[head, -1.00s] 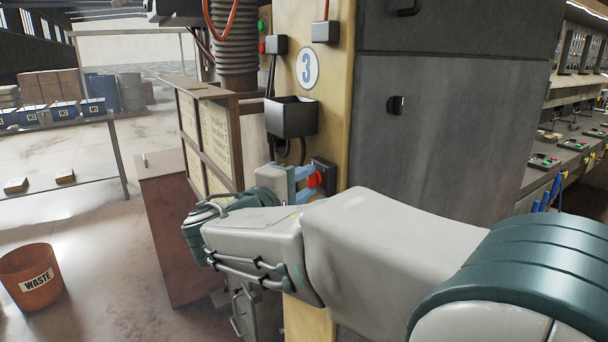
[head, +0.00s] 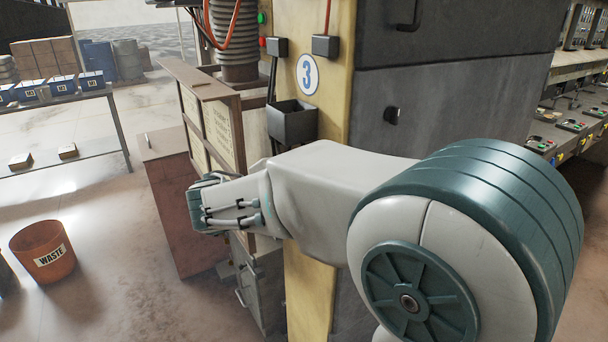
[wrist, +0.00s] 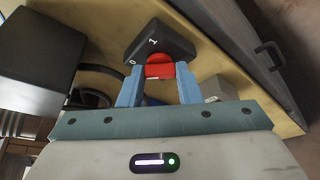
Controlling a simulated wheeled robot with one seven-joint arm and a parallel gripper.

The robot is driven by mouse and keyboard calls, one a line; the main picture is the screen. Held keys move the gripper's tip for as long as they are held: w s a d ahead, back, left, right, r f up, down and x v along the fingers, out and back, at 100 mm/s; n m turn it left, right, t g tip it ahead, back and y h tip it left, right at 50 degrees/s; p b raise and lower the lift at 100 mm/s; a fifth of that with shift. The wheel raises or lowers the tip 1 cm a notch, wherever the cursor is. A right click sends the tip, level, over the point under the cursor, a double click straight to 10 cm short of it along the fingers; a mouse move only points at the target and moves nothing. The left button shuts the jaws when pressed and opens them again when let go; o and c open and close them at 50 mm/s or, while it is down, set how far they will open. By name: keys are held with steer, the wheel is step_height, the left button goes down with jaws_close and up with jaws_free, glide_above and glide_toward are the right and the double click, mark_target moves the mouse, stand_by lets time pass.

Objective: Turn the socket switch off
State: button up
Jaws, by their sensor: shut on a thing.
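The socket switch is a dark box (wrist: 165,38) on the yellow pillar in the wrist view, with white marks "1" and "0" on its face. Its red knob (wrist: 159,70) sits between the blue fingers of my gripper (wrist: 158,76). My gripper is shut on the knob, one finger on each side. The wrist view is tilted, and I cannot tell for sure which mark the knob points to. In the head view my arm hides the switch and the fingers.
A black bin-like holder (head: 292,122) hangs on the yellow pillar (head: 333,95) above my arm; it also shows in the wrist view (wrist: 38,65). A brown panelled board (head: 215,125) stands left of the pillar. An orange waste bin (head: 43,252) is on the floor.

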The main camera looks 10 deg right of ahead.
stand_by(0.4)
steer(key=o, duration=1)
steer(key=shift+a, duration=0.1)
steer(key=b+v, duration=0.1)
steer(key=v, duration=1.2)
steer(key=shift+s+a+r, duration=0.15)
steer(key=shift+a+r, duration=0.05)
steer(key=shift+a, duration=0.1)
